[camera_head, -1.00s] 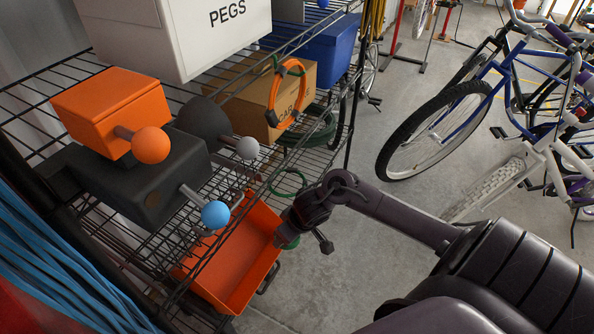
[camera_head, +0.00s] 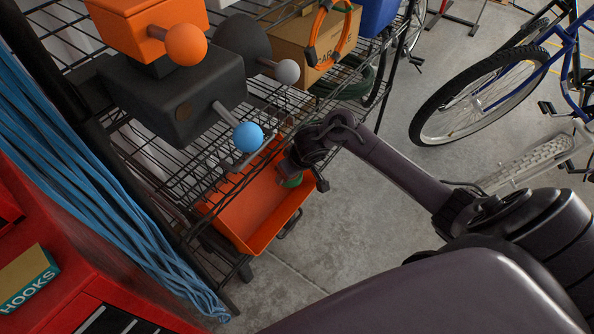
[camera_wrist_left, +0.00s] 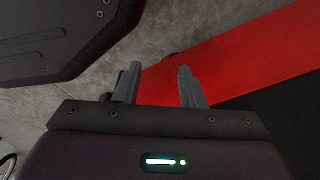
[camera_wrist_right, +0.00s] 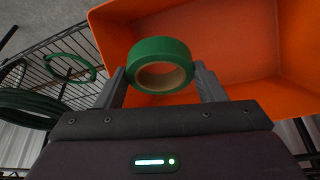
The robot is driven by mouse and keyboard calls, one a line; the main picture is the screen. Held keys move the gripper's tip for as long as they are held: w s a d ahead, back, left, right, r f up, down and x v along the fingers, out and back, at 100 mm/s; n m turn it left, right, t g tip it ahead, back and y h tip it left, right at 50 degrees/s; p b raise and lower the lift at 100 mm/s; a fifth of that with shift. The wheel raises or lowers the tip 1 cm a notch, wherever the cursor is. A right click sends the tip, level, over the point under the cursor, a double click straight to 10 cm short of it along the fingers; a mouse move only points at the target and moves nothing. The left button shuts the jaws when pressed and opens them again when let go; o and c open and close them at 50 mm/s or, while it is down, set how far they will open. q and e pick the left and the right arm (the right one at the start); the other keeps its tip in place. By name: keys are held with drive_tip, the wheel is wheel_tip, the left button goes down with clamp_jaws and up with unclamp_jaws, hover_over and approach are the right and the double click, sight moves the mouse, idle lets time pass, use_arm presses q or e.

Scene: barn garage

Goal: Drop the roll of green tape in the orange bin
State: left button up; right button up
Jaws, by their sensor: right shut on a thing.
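The orange bin (camera_head: 237,207) sits at the lower part of the wire rack in the head view. Its inside also fills much of the right wrist view (camera_wrist_right: 245,42). The roll of green tape (camera_wrist_right: 160,52) is between the fingers of my right gripper (camera_wrist_right: 162,84), which is shut on it, with the bin behind it. My left gripper (camera_wrist_left: 157,88) is open and empty, above the floor near a red surface. It is out of the head view.
A wire shelf (camera_head: 180,172) overhangs part of the bin. A black block with a blue ball knob (camera_head: 248,137) sits on it. Blue strands (camera_head: 95,190) and a red cabinet (camera_head: 75,265) stand at left. Bicycles (camera_head: 470,105) stand at right; floor (camera_head: 340,240) is clear between.

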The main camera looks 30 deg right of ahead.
drive_tip(key=shift+w, duration=0.1)
drive_tip(key=o, duration=1.1)
drive_tip(key=shift+c, duration=0.2)
drive_tip(key=shift+r, duration=0.25)
drive_tip(key=p+v, duration=0.3)
drive_tip(key=v, duration=0.3)
drive_tip(key=shift+r, duration=0.15)
use_arm(q)
drive_tip(key=s+a+f, duration=0.1)
drive_tip(key=s, duration=0.6)
drive_tip(key=shift+s+a+f+p, duration=0.25)
drive_tip(key=shift+s+p, duration=0.05)
use_arm(e)
drive_tip(key=shift+s+r, duration=0.35)
drive_tip(key=shift+s, duration=0.05)
drive_tip(key=shift+a, duration=0.1)
